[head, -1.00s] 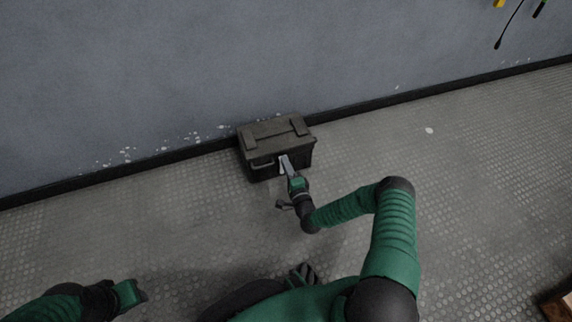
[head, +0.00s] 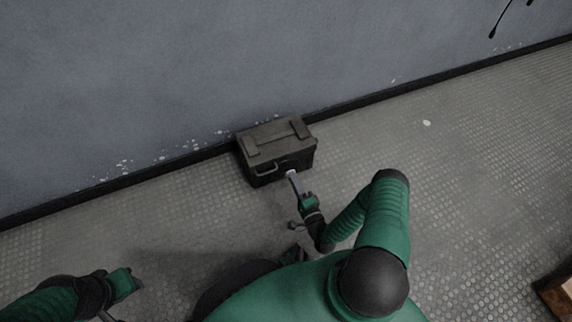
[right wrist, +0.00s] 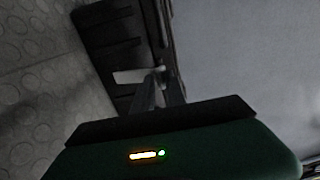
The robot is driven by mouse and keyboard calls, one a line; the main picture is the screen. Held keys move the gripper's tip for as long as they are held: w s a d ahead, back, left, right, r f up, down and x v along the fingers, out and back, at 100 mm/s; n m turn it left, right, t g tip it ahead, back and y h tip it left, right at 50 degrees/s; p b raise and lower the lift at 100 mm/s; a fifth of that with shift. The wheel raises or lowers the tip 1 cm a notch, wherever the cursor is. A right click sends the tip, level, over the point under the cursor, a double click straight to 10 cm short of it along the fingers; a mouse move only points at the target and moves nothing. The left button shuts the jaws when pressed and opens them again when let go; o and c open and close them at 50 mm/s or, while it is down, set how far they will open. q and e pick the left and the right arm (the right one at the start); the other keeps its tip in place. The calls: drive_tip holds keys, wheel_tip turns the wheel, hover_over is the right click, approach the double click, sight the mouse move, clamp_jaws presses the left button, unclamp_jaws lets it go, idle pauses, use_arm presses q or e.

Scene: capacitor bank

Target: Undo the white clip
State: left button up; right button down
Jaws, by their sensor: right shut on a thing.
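A dark lidded box (head: 262,143) stands on the floor against the wall, with its lid down. My right gripper (head: 292,177) is in front of the box and shut on the white clip (head: 291,172). In the right wrist view the white clip (right wrist: 133,76) sticks out to the left of the closed fingertips (right wrist: 157,82), with the box (right wrist: 112,38) behind it. I cannot tell whether the clip still touches the box. My left gripper (head: 133,284) is at the lower left, far from the box, and its jaws cannot be made out.
A metal handle (head: 266,169) is on the box front, left of the clip. The grey wall (head: 150,80) with a black skirting is right behind the box. The studded floor (head: 450,170) is clear around it. A brown wooden object (head: 556,293) is at the lower right.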

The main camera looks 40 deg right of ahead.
drive_tip(key=f, duration=0.1)
drive_tip(key=s+f, duration=0.2)
drive_tip(key=shift+a+f+b, duration=0.25)
drive_tip(key=shift+f+b, duration=0.1)
drive_tip(key=shift+s+f+b, duration=0.2)
drive_tip(key=shift+f+b, duration=0.05)
drive_tip(key=shift+f, duration=0.25)
drive_tip(key=shift+s+f+b, duration=0.15)
drive_tip(key=shift+f+b, duration=0.05)
drive_tip(key=shift+f, duration=0.25)
drive_tip(key=c, duration=2.1)
unclamp_jaws()
drive_tip(key=shift+f, duration=0.25)
drive_tip(key=o, duration=0.5)
drive_tip(key=shift+w+a, duration=0.1)
drive_tip(key=shift+w, duration=0.05)
drive_tip(key=shift+o, duration=0.5)
drive_tip(key=shift+a+r, duration=0.2)
